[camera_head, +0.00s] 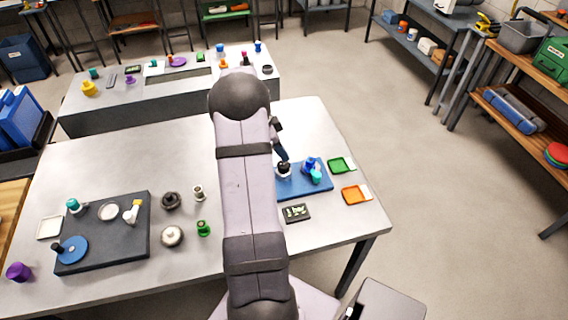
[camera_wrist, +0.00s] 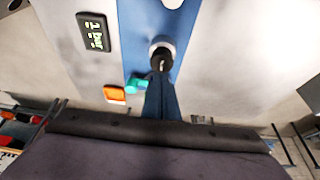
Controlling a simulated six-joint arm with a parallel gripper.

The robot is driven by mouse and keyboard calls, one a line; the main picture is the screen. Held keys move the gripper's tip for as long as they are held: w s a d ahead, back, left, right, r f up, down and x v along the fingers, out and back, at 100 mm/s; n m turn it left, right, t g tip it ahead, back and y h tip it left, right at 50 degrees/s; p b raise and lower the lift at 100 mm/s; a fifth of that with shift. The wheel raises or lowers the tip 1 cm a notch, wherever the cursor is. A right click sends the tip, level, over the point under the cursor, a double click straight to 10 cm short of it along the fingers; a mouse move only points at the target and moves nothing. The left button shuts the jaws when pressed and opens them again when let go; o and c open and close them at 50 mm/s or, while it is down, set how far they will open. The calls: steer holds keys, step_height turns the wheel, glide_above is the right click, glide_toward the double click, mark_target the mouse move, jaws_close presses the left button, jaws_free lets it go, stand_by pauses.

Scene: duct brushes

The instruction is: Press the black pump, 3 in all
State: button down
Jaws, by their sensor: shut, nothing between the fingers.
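The black pump (camera_head: 284,168) stands on a blue base plate (camera_head: 295,191), with a pale collar around it. In the wrist view the black pump (camera_wrist: 161,52) is a dark round top inside a pale ring. My gripper (camera_head: 284,159) points down with its dark blue fingers shut and empty. In the wrist view the fingertips (camera_wrist: 162,72) are right at the pump's dark top; I cannot tell whether they touch or press it. My arm hides part of the plate's left side in the head view.
A blue and teal pump (camera_head: 313,171) stands just right on the same plate. A small dark display (camera_head: 297,212) lies in front of the plate. Green (camera_head: 341,164) and orange (camera_head: 356,194) trays lie to the right. A dark board (camera_head: 105,240) with parts fills the table's left.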

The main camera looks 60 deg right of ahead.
mark_target(284, 164)
steer(key=shift+f, duration=0.1)
stand_by(0.3)
steer(key=shift+f+b, duration=1.8)
steer(key=shift+b, duration=0.1)
steer(key=shift+r, duration=0.1)
steer(key=shift+r+p, duration=0.75)
steer(key=shift+r, duration=0.5)
steer(key=shift+f, duration=0.1)
